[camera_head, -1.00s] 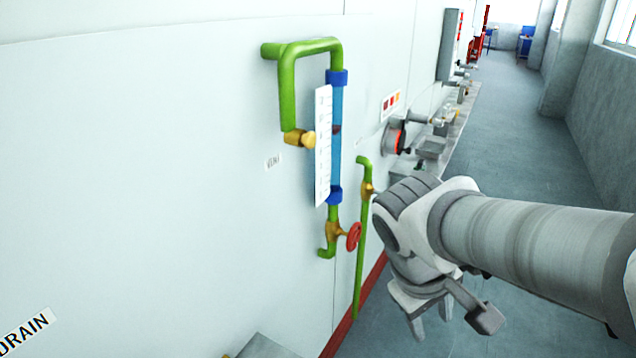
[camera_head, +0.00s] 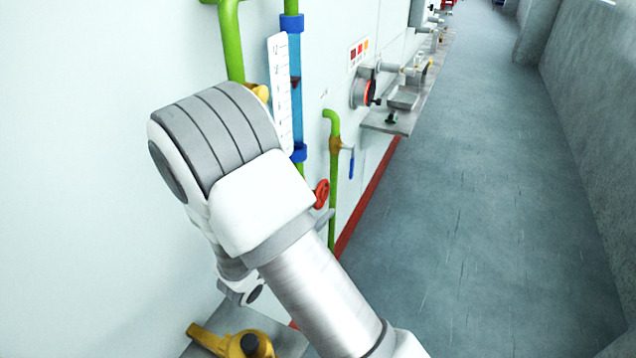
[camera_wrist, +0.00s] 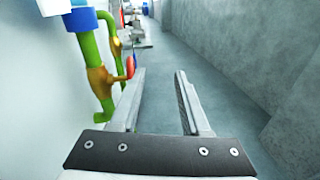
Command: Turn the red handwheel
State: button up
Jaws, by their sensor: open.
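The red handwheel (camera_head: 321,194) sits on the lower valve of the green and blue sight-tube line, just right of my arm in the head view. In the wrist view the handwheel (camera_wrist: 130,66) shows edge-on beside the brass valve body (camera_wrist: 98,78), left of and beyond my fingers. My gripper (camera_wrist: 160,72) is open and empty, its fingers pointing along the wall. The left finger's tip is close to the handwheel in the picture; I cannot tell whether they touch. In the head view my arm hides the valve body and most of the gripper.
A green pipe (camera_head: 334,185) with a blue-levered valve (camera_head: 351,163) stands just beyond the handwheel. A yellow fitting (camera_head: 232,342) sits on a grey surface below my arm. A grey shelf (camera_head: 393,122) juts from the wall farther on. The floor to the right is clear.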

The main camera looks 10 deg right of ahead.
aim_at(322, 188)
jog(key=w+a+f+n+t+y, duration=0.1)
jog(key=a+f+n+t+y, duration=0.1)
jog(key=a+f+n, duration=0.15)
jog(key=x, duration=0.8)
jog(key=r+x, duration=0.1)
jog(key=x, duration=0.3)
jog(key=shift+w+p, duration=0.2)
jog(key=shift+p, duration=0.1)
jog(key=shift+c, duration=0.2)
grip_shut()
